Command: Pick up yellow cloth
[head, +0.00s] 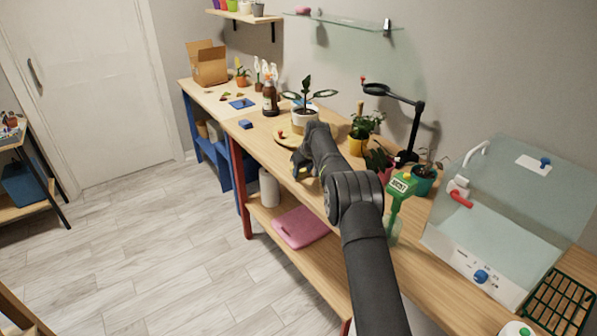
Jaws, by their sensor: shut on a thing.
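My arm reaches from the lower right over the long wooden bench. My gripper (298,162) is at the bench's front edge, below the white pot, and looks shut. A small patch of the yellow cloth (304,173) shows right at the gripper's fingers. My gripper and forearm hide most of the cloth. I cannot tell whether the cloth is clear of the bench top.
A round tan board (284,140) and a white pot with a plant (305,117) stand just beyond my gripper. A pink item (300,227) lies on the lower shelf.

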